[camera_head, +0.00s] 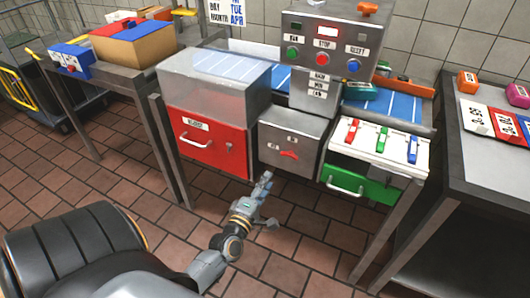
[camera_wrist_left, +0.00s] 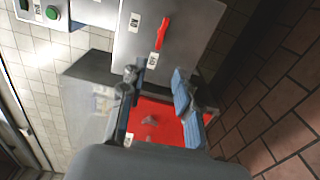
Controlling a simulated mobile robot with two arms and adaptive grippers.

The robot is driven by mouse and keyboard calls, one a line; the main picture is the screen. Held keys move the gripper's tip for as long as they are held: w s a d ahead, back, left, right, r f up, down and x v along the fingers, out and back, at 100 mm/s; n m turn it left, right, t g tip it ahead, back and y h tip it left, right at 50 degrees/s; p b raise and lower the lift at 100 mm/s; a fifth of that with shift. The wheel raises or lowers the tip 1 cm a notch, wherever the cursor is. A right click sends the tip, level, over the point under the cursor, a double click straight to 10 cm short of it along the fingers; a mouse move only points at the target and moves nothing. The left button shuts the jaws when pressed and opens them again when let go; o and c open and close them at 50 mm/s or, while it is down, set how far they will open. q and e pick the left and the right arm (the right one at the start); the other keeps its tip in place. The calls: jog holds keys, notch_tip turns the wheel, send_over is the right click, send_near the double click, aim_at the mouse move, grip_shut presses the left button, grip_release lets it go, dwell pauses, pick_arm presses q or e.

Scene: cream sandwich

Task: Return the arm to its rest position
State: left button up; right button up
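My left gripper (camera_head: 266,200) is in front of the machine, below the grey panel and over the tiled floor in the head view. In the left wrist view its two blue-padded fingers (camera_wrist_left: 157,86) stand apart with nothing between them. The red drawer front (camera_head: 208,141) is up and left of it in the head view; red also shows between and beyond the fingers in the left wrist view (camera_wrist_left: 165,125). The grey panel with a red handle (camera_head: 291,139) is just above the gripper. My right gripper is in neither view.
A green drawer (camera_head: 358,182) under a white top with coloured levers is to the right. A control box (camera_head: 324,40) stands above. A table with a cardboard box (camera_head: 133,45) is at left, another table (camera_head: 492,160) at right. Brick-tiled floor (camera_head: 110,165) is open in front.

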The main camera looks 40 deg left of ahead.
pick_arm(q)
jog(key=shift+s+d, duration=0.1)
jog(key=shift+s, duration=0.2)
jog(key=shift+f, duration=0.1)
